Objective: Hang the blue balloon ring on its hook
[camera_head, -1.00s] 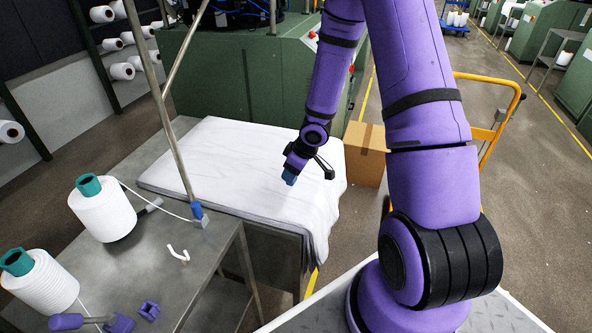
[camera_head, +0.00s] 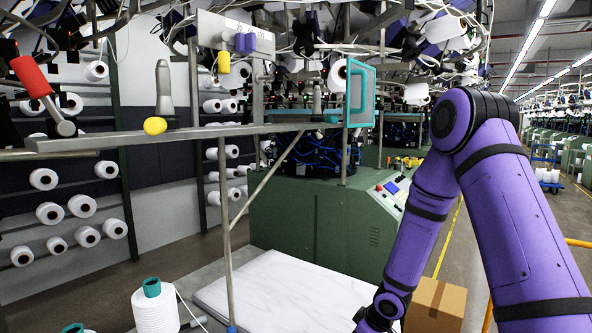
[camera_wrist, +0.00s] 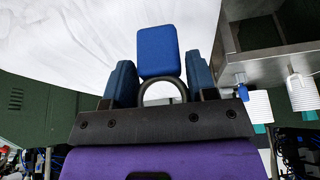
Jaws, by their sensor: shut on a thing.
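My gripper (camera_wrist: 160,82) shows in the wrist view with its two dark blue fingers on either side of a grey loop (camera_wrist: 162,88) that carries a blue block (camera_wrist: 157,52). I take the loop and block to be the blue balloon ring, held in the fingers. In the head view my gripper and the ring are below the picture's lower edge. A white board (camera_head: 235,32) on the upper frame has a purple piece (camera_head: 245,43) and a yellow piece (camera_head: 224,62) at it. I cannot tell which hook belongs to the blue ring.
A white cloth (camera_head: 285,290) lies below. A cardboard box (camera_head: 434,300) stands beside it.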

